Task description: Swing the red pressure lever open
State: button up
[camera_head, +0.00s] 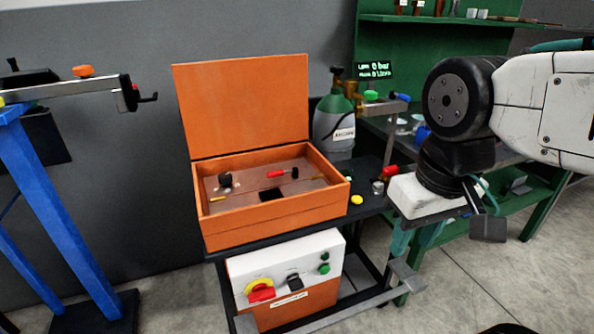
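Several red parts are in view, and I cannot tell for sure which is the pressure lever. A small red handle (390,171) is on the black cart top, right of the orange box, near a metal post. Another red piece (277,174) lies inside the box. A red handle on a yellow disc (262,291) is on the control panel below. My gripper (411,250) hangs at the right under its white body, right of and nearer than the small red handle. It appears to touch none of the red parts. Its fingers are too unclear to show their opening.
The orange box (205,225) has its lid raised. A green gas cylinder (335,128) stands behind it, beside a display (375,70) reading 0 bar. A blue stand (45,190) is at the left. A green workbench (545,195) is at the right, with bare floor before it.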

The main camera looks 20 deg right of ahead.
aim_at(272, 174)
jog(key=z, duration=0.1)
jog(key=i, duration=0.9)
jog(key=u, duration=0.25)
